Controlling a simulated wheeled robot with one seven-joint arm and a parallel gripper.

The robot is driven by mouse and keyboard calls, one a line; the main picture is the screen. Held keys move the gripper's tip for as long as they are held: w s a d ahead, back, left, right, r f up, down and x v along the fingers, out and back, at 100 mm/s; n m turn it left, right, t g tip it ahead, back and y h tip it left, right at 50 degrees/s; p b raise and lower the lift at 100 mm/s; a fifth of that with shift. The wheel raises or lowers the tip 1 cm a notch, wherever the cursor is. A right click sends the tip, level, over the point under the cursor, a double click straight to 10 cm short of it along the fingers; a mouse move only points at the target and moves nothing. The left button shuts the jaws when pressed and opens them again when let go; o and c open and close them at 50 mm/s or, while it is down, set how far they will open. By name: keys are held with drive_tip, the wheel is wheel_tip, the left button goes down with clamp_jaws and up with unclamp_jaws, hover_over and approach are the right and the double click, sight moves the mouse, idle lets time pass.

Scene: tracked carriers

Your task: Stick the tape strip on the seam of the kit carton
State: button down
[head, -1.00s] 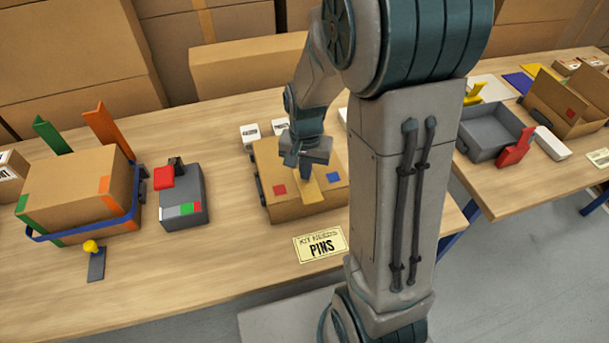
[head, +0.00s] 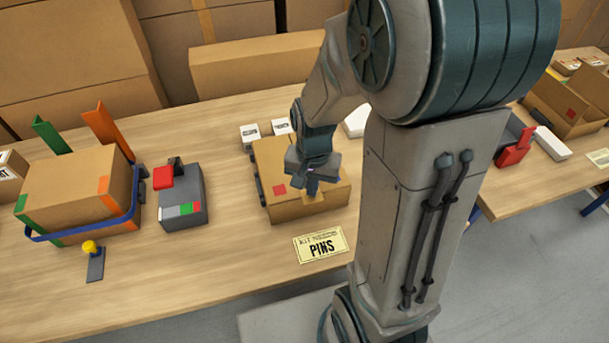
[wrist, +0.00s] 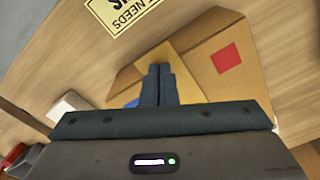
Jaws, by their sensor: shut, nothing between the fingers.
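The kit carton (head: 268,160) lies closed on the table in the head view, with a red square (head: 280,190) on its top. In the wrist view the carton (wrist: 205,65) fills the middle, and the red square (wrist: 227,58) is right of my fingers. A yellowish tape strip (wrist: 187,82) runs along the carton's middle, beside and partly under my fingers. My gripper (head: 312,190) is over the front middle of the carton top. It is shut and empty, fingertips (wrist: 158,70) pointing down at or close to the strip; contact cannot be told. My gripper hides most of the strip in the head view.
A card reading PINS (head: 320,245) lies before the carton. Left are a grey device with a red part (head: 183,195) and a strapped carton (head: 75,185). Bare table lies between the device and carton.

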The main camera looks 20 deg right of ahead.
drive_tip(key=s, duration=0.5)
idle(0.7)
drive_tip(key=shift+f+b, duration=0.3)
drive_tip(key=shift+f, duration=0.1)
drive_tip(key=shift+w, duration=3.3)
idle(0.4)
